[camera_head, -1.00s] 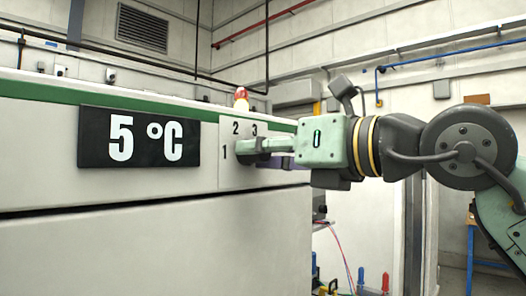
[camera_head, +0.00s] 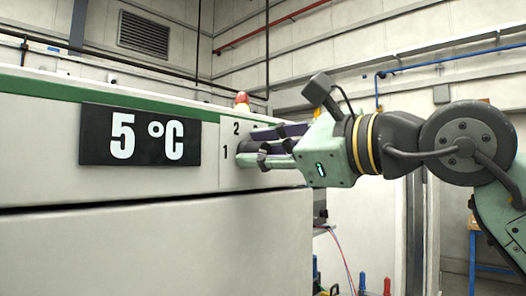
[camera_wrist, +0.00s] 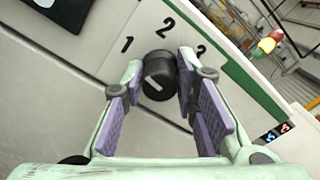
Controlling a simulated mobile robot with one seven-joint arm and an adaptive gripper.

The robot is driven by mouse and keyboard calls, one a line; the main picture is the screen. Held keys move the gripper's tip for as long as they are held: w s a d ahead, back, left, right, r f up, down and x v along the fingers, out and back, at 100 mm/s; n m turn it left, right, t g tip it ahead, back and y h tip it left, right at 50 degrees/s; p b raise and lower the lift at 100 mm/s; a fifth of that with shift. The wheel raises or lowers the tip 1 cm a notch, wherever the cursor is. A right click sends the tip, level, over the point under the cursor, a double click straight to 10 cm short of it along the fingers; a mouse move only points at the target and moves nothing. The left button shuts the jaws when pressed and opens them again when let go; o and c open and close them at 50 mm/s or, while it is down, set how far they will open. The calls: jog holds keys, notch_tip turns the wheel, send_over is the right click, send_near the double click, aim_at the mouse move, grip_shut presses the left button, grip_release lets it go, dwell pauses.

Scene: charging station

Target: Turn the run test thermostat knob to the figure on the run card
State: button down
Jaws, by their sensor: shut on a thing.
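The black knob (camera_wrist: 158,76) sits on a pale panel, with a short pale line on its face. The figures 1, 2 and 3 stand around it in the wrist view. I cannot tell exactly which figure the line points at. My gripper (camera_wrist: 160,69) is shut on the knob, with one finger on each side; it also reaches in from the right in the head view (camera_head: 262,148), where the fingers largely hide the knob and cover the 3. A black sign (camera_head: 139,137) reading "5 °C" in white is on the cabinet front, left of the knob.
The white cabinet (camera_head: 160,240) with a green stripe fills the left of the head view. A red and amber lamp (camera_wrist: 268,44) is beyond its edge. Blue and red handles (camera_head: 374,284) are low at the right. Open room lies behind my arm.

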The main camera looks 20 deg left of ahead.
jog(key=shift+n, duration=0.7)
jog(key=c, duration=1.3)
grip_release()
jog(key=shift+d, duration=0.1)
jog(key=v, duration=1.2)
